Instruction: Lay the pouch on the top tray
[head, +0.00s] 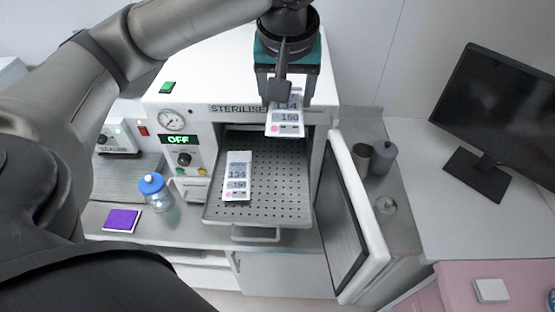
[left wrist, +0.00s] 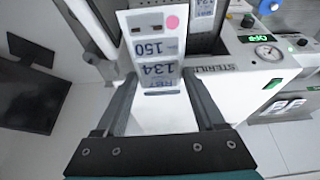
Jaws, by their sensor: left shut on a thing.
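My left gripper (head: 283,98) is shut on a white pouch (head: 286,128) with a pink dot and the numbers 134 and 150. It holds this pouch in front of the steriliser's opening, over the back part of the perforated metal tray (head: 280,200). In the left wrist view the held pouch (left wrist: 152,50) sits between the two fingers. A second, similar pouch (head: 238,172) lies flat on the left part of the tray; part of it also shows in the left wrist view (left wrist: 203,10). The tray is pulled out of the steriliser (head: 215,75). My right gripper is in neither view.
The steriliser door (head: 350,220) stands open to the right of the tray. A jar with a blue lid (head: 155,190) and a purple pad (head: 122,220) are on the counter at left. Metal containers (head: 382,158) stand right of the door. The tray's right half is bare.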

